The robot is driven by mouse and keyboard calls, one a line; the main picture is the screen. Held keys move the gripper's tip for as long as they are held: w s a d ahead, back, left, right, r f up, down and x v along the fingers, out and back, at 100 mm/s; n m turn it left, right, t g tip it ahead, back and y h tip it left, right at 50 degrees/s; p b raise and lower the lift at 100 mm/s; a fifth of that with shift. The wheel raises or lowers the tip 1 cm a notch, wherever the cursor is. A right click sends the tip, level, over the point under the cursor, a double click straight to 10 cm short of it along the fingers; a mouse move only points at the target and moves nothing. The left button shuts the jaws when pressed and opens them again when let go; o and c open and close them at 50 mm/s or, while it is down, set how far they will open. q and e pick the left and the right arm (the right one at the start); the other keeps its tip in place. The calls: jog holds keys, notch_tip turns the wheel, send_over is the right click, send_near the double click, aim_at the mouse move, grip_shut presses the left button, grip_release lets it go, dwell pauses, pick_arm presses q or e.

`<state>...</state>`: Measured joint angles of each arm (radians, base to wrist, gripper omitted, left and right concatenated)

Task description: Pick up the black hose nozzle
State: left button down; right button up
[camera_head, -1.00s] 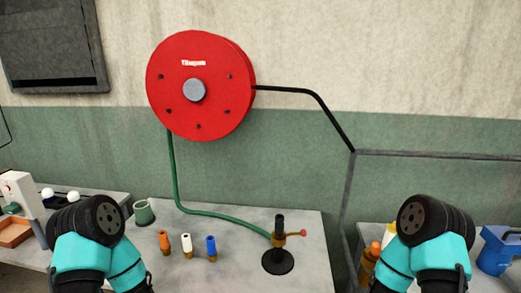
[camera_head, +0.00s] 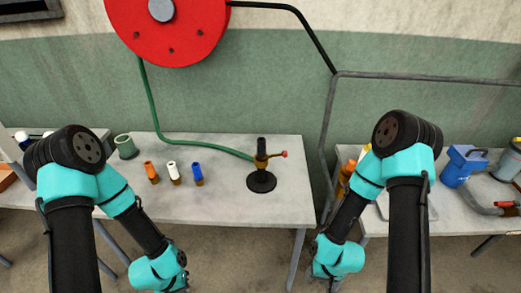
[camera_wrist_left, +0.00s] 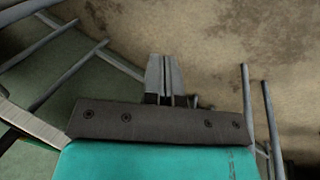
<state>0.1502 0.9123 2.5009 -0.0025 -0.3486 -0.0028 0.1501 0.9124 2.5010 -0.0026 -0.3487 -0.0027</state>
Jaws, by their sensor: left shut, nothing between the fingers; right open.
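The black nozzle (camera_head: 261,147) stands upright on a brass valve with a red-tipped lever, above a round black base (camera_head: 261,182) on the grey table (camera_head: 225,208). The green hose (camera_head: 185,142) runs to this valve. Orange (camera_head: 151,172), white (camera_head: 173,173) and blue (camera_head: 197,174) nozzles stand to its left. My left gripper (camera_wrist_left: 163,80) is shut and empty in the left wrist view, pointing over bare floor. In the head view both my wrists hang low in front of the table. My right gripper (camera_head: 322,284) is open, mostly cut off by the bottom edge.
The red hose reel (camera_head: 168,38) hangs on the wall. A green cup (camera_head: 125,146) stands at the table's back left. A grey pipe (camera_head: 331,130) runs down right of the table. A second table at right holds a blue container (camera_head: 463,165). A gap separates the tables.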

dwell(0.3)
pick_arm(q)
jog(key=c, duration=0.7)
grip_release()
jog(key=shift+o, duration=0.2)
